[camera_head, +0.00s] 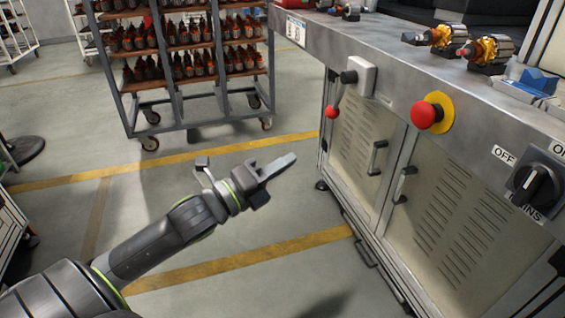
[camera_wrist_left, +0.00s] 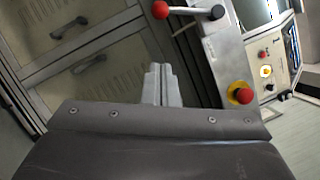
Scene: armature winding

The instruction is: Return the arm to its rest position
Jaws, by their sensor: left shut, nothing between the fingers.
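My left gripper (camera_head: 279,169) reaches in from the lower left in the head view, over the open floor and to the left of the machine cabinet. It is shut and empty, apart from the cabinet. In the left wrist view its fingers (camera_wrist_left: 162,84) are together, with the cabinet front behind them. My right gripper is not seen in either view.
The grey machine cabinet (camera_head: 447,200) fills the right side. It carries a red lever knob (camera_head: 332,111), a red emergency button (camera_head: 424,115) and a black rotary switch (camera_head: 537,185). Copper-wound armatures (camera_head: 488,50) lie on top. A wheeled rack (camera_head: 175,52) of parts stands behind. Floor between is clear.

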